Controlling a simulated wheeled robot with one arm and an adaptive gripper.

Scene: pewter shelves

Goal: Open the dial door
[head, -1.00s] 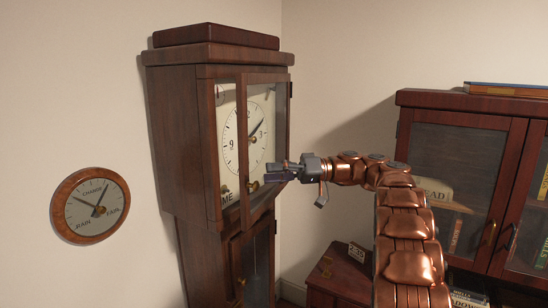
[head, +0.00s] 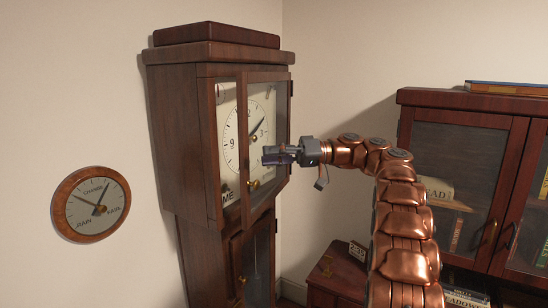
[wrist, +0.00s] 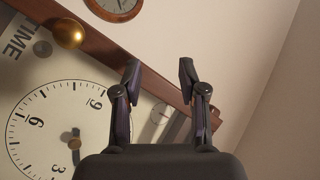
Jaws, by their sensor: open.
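The dial door (head: 242,150) is the glazed wooden door on the upper part of the tall clock. A round brass knob (head: 253,185) sits low on it and also shows in the wrist view (wrist: 69,32) against a wooden bar. The white dial (head: 256,110) shows behind the glass, with the bar crossing in front of it in the head view. My gripper (head: 266,155) is in front of the dial, above and slightly right of the knob. Its fingers (wrist: 159,75) are apart with nothing between them.
A round barometer (head: 91,204) hangs on the wall left of the clock. A low cabinet (head: 345,275) stands at lower right of the clock, and a glazed bookcase (head: 405,97) is at the right. The wall above the arm is clear.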

